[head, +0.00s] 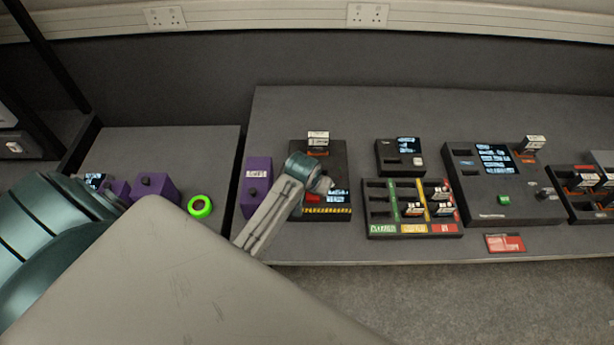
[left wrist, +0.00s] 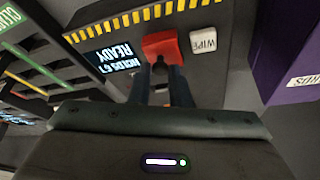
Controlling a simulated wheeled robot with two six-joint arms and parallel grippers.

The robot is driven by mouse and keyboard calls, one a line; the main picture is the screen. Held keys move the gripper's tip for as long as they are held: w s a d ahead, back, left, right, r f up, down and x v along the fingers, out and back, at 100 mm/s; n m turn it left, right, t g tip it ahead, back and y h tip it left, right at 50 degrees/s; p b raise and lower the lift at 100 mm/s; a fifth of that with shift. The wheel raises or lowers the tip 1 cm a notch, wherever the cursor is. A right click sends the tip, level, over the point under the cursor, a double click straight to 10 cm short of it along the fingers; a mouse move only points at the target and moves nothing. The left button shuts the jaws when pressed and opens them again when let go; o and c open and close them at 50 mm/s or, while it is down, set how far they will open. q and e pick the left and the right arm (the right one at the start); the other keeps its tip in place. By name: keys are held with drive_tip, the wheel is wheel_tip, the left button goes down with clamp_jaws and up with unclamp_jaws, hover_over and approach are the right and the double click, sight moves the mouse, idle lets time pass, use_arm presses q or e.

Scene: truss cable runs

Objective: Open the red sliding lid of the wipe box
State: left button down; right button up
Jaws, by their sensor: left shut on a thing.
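The wipe box is a dark box (head: 320,160) with a yellow-black striped front edge, a lit screen and a white WIPE button (left wrist: 203,41). Its red lid (left wrist: 161,45) shows in the left wrist view beside the button, and a bit of red (head: 313,198) shows in the head view. My left gripper (left wrist: 163,75) is over the box, its fingers shut on a small dark part at the red lid. The fingers partly hide that part. A cartridge (head: 318,138) stands upright at the back of the box. My right gripper is not in view.
A purple box (head: 256,186) stands close to the left of the wipe box. A sorting tray (head: 378,212) with coloured lanes and a small screened box (head: 388,158) stand to the right. A green ring (head: 199,206) lies on the left table. A larger console (head: 500,205) stands further right.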

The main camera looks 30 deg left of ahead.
use_arm(q)
drive_tip(key=c, duration=1.4)
unclamp_jaws()
drive_tip(key=shift+s+a, duration=0.15)
drive_tip(key=shift+o, duration=0.2)
drive_tip(key=shift+r, duration=0.3)
drive_tip(key=b+v, duration=0.2)
drive_tip(key=v, duration=0.8)
drive_tip(key=shift+b, duration=0.4)
drive_tip(key=shift+r, duration=0.1)
drive_tip(key=shift+s, duration=0.1)
